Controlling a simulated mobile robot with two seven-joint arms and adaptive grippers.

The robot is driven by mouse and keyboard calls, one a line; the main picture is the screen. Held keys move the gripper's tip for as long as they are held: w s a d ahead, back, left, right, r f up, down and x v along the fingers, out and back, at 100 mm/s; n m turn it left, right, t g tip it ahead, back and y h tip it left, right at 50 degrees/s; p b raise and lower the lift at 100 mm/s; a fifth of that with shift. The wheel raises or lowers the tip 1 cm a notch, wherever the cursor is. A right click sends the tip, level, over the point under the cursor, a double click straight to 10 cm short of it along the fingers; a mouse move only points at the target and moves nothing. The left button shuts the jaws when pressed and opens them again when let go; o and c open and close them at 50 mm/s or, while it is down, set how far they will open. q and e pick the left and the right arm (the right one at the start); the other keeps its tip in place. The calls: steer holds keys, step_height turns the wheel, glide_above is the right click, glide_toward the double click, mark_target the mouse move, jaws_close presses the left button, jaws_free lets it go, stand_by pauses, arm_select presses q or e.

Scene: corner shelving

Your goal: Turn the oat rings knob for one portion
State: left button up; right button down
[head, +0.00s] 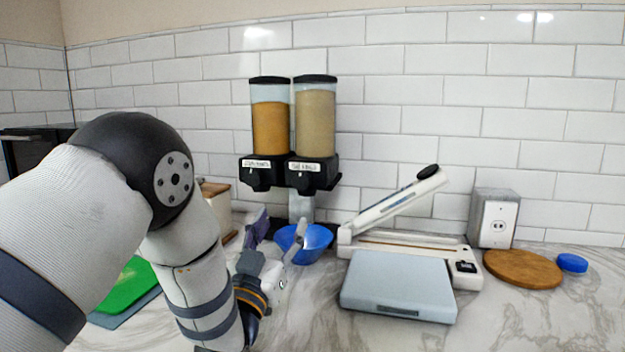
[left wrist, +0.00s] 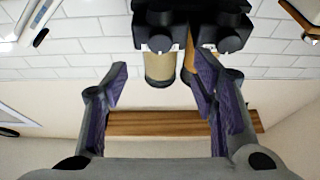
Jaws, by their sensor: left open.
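Two clear dispensers with black lids stand against the tiled wall in the head view. The left one (head: 270,128) holds orange-brown cereal and the right one (head: 315,122) holds paler tan cereal. Each has a black base with a white label, too small to read surely. The left base (head: 260,177) and right base (head: 312,178) also show at the top of the left wrist view, with dark round parts (left wrist: 160,42) (left wrist: 229,43). My left gripper (head: 280,230) is open and empty, below and in front of the dispensers, its fingers apart. My right gripper is not in view.
A blue bowl (head: 317,238) sits under the dispensers, close behind my left gripper. To the right are a pale grey flat-topped device (head: 398,280), a sealer with raised arm (head: 395,205), a wooden board (head: 522,268) and a blue lid (head: 572,262). A green board (head: 128,284) lies left.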

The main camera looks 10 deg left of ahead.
mark_target(300, 181)
arm_select(q)
steer(key=x, duration=1.1)
steer(key=shift+w+r, duration=0.15)
steer(key=shift+r, duration=0.4)
steer(key=shift+c, duration=0.3)
steer(key=c, duration=1.1)
